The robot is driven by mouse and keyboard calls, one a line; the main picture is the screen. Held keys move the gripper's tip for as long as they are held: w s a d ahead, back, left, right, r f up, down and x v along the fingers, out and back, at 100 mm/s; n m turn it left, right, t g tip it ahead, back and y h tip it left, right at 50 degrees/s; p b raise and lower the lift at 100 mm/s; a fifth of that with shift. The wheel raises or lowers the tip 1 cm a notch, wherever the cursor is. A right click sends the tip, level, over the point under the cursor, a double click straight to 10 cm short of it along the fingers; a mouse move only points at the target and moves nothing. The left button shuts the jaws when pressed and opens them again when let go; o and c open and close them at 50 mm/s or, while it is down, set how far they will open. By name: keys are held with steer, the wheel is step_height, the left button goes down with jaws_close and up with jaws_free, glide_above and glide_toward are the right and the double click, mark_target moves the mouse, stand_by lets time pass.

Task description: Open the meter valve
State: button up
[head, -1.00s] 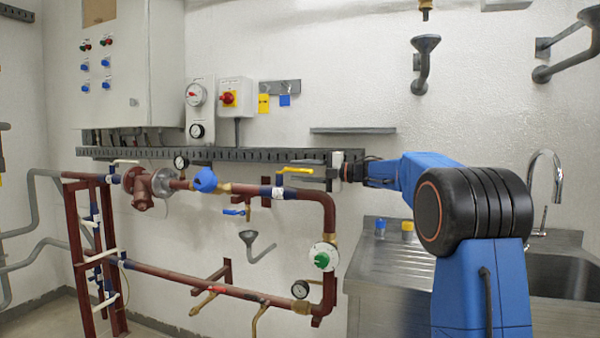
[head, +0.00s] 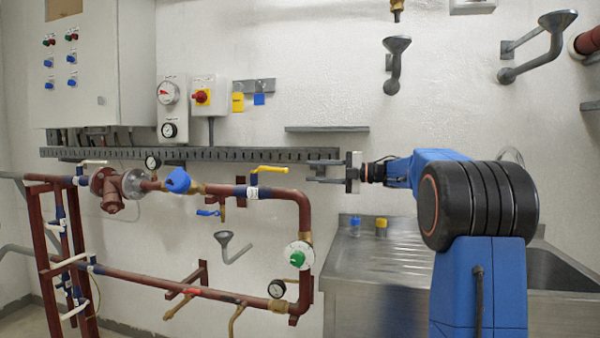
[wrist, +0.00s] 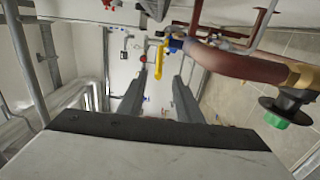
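The pipe's upper run carries a valve with a yellow lever (head: 268,169). The lever lies about level along the pipe, pointing right. A label sits on the pipe below it, too small to read. A blue meter-like body (head: 177,180) sits on the same run, further left. My gripper (head: 312,170) is open and empty, just right of the lever's end and apart from it in the head view. In the wrist view, the gripper (wrist: 163,72) has its two fingers spread, and the yellow lever (wrist: 160,58) shows between and beyond their tips.
A green knob (head: 297,258) sits on the vertical pipe below. A blue lever (head: 208,212) hangs under the upper run, and a white lever (head: 94,162) is at far left. A slotted rail (head: 200,153) runs behind. The steel sink (head: 375,265) is right.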

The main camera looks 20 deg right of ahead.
steer(key=v, duration=0.3)
steer(key=shift+d, duration=0.1)
